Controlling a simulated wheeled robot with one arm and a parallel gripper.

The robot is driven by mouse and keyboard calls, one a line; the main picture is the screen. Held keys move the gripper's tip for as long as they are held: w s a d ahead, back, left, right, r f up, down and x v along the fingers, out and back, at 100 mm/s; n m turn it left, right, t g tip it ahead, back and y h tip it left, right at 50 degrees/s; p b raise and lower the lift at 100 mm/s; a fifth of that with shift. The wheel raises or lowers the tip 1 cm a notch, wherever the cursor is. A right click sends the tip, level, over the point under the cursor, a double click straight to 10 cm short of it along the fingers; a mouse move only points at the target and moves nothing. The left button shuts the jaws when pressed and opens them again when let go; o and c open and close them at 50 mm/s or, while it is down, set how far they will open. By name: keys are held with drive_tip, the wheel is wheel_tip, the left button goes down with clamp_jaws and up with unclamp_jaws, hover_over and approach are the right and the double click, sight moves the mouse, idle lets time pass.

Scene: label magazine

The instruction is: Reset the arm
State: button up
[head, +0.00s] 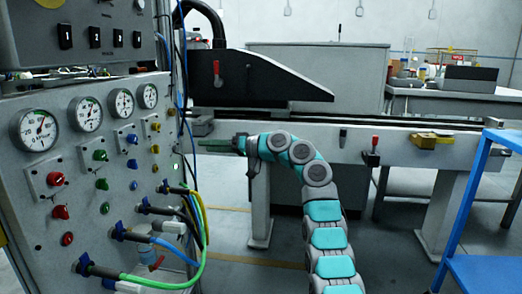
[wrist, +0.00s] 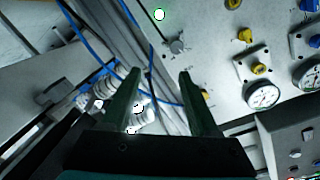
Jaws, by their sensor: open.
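My gripper (head: 215,145) is at the end of my teal and grey arm in the head view, pointing left toward the right edge of the control panel (head: 120,185). In the wrist view my gripper (wrist: 157,85) shows two dark green fingers spread apart with nothing held between them. Behind the fingers are the panel face (wrist: 215,60), grey conduits and a blue cable (wrist: 90,45). I cannot tell whether a fingertip touches anything.
The panel carries gauges (head: 38,130), coloured knobs and plugged hoses (head: 150,280). A long machine bed (head: 400,150) runs behind my arm. A blue cart (head: 480,270) stands at the right. Floor shows between my arm and the cart.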

drive_tip(key=d+f+m+t+h, duration=0.2)
drive_tip(key=d+m+h, duration=0.45)
drive_tip(key=d, duration=0.45)
drive_tip(key=s+d+f+g+h, duration=0.2)
drive_tip(key=s+d+f, duration=0.4)
drive_tip(key=s, duration=1.3)
drive_tip(key=s+d+f+m+g+h+p, duration=0.1)
drive_tip(key=s+d+f+h, duration=0.4)
drive_tip(key=s+d, duration=0.6)
drive_tip(key=s+d+f+m+g+h, duration=0.1)
drive_tip(key=s+d+f+g+h, duration=0.2)
drive_tip(key=s, duration=2.4)
drive_tip(key=d+f, duration=0.5)
drive_tip(key=d, duration=0.1)
drive_tip(key=shift+s+d, duration=0.3)
drive_tip(key=shift+f+m+h, duration=0.1)
drive_tip(key=shift+m+h, duration=0.15)
drive_tip(key=shift+c, duration=0.7)
drive_tip(key=shift+a, duration=0.2)
drive_tip(key=shift+c, duration=0.2)
